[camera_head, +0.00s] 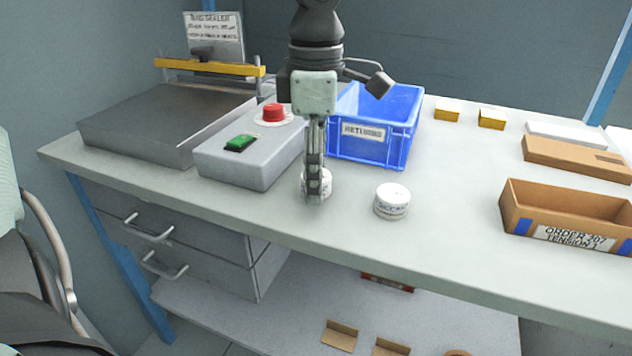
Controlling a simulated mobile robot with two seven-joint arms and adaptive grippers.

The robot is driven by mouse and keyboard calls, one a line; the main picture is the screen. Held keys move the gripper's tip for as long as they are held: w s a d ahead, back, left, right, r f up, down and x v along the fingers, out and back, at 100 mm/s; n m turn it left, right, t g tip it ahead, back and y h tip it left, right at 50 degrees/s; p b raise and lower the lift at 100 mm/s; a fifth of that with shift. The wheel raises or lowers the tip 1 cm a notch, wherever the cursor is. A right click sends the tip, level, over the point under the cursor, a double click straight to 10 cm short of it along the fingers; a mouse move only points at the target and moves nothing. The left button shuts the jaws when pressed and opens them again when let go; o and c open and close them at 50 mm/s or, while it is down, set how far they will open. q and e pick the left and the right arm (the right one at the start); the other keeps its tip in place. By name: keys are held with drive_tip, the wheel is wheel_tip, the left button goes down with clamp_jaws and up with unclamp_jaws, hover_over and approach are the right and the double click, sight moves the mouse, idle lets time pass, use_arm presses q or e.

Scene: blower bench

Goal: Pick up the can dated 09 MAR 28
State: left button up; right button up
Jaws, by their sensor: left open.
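Two small white cans stand on the bench top. One can (391,203) stands clear, right of my left gripper, with dark print on its side too small to read. The other can (328,184) is mostly hidden by the fingers of my left gripper (315,194), with its white edges showing on both sides. No date is legible on either can, so I cannot tell which reads 09 MAR 28. My left gripper points down, open, with its fingers at the hidden can; I cannot tell whether they touch it. My right gripper is not in view.
A blue bin (372,146) stands behind the cans. A grey control box (250,160) with red and green buttons is close on the left, beside a sealer (165,115). A brown order box (570,215) stands right. The bench between clear can and box is free.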

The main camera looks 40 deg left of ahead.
use_arm(q)
drive_tip(key=c, duration=1.2)
drive_tip(key=shift+c, duration=0.3)
drive_tip(key=shift+r, duration=0.15)
